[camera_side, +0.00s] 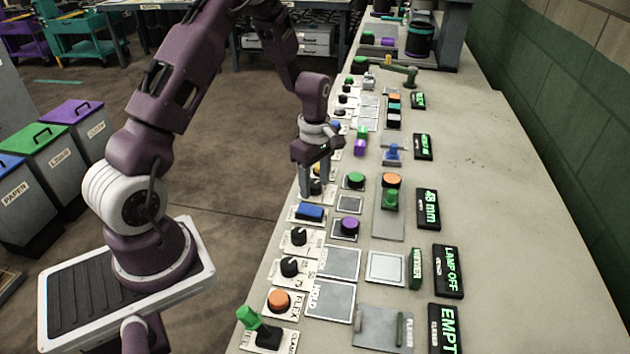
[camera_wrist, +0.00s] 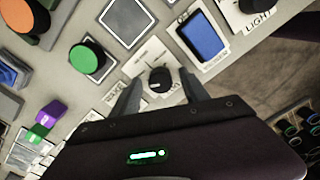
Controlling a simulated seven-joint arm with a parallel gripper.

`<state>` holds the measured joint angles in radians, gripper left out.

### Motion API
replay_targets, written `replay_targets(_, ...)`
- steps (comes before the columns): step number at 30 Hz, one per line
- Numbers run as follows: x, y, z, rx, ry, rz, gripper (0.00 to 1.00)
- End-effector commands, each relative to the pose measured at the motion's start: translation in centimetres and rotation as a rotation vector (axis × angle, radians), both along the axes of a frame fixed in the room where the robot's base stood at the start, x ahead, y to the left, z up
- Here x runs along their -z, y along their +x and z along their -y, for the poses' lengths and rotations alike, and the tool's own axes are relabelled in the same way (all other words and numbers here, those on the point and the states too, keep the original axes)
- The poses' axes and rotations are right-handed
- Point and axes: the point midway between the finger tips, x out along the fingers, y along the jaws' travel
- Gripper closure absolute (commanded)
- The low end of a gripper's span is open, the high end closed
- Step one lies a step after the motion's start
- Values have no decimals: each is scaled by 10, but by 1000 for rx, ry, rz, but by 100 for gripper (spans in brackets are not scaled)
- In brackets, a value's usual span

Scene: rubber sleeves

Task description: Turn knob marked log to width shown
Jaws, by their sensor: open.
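My gripper (camera_side: 317,184) points down over the near-left edge of the bench. Its two fingers are apart on either side of a black knob (camera_side: 316,187). In the wrist view my gripper (camera_wrist: 160,80) spans the same black knob (camera_wrist: 160,81), which has a pale pointer line and sits on a white plate with scale marks. I cannot tell whether the fingers touch it. The plate's lettering is partly hidden and too small to read surely as "log". A black display (camera_side: 427,209) reads "48 mm" in green.
A blue rocker (camera_side: 309,213) and a green button (camera_side: 355,180) are close by. A purple button (camera_side: 349,226) and an orange-and-green post (camera_side: 391,190) stand to the right. More knobs (camera_side: 299,237) line the near edge. Other displays (camera_side: 448,270) stand along the right.

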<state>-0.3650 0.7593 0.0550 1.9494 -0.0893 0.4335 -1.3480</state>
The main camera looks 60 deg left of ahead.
Motion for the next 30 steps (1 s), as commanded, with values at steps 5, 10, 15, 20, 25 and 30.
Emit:
replay_targets(5, 0, 0, 0, 1, 0, 0, 51)
replay_targets(10, 0, 0, 0, 1, 0, 0, 84)
replay_targets(15, -1, 0, 0, 1, 0, 0, 100)
replay_targets(20, -1, 0, 0, 16, 0, 0, 100)
replay_targets(25, -1, 0, 0, 82, 0, 0, 100)
replay_targets(30, -1, 0, 1, 206, -1, 0, 100)
